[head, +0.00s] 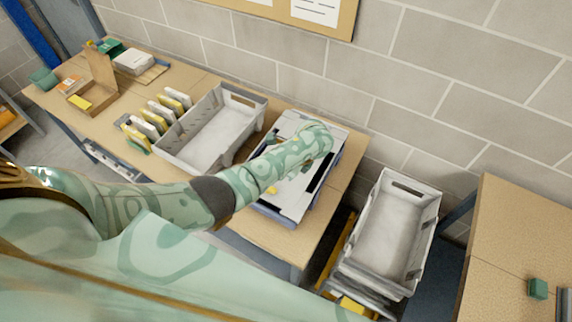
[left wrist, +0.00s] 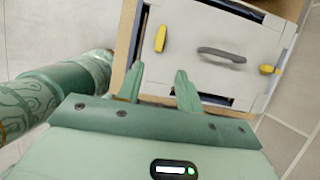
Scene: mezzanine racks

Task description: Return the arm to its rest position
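My left arm reaches across the head view to a flat case with a pale grey lid (head: 290,203) on the table. The arm covers part of the case there. In the left wrist view my left gripper (left wrist: 160,76) is open, its two green fingers apart with nothing between them. The lid (left wrist: 185,32) lies beyond the fingertips, with a dark grey handle (left wrist: 221,54) and yellow latches (left wrist: 161,38). Whether the fingers touch the case is not clear. My right gripper is not in view.
An open grey crate (head: 211,140) stands left of the case, beside a row of yellow and white items (head: 155,117). Another empty crate (head: 390,235) stands lower to the right. A second table (head: 520,240) is at far right. A block wall runs behind.

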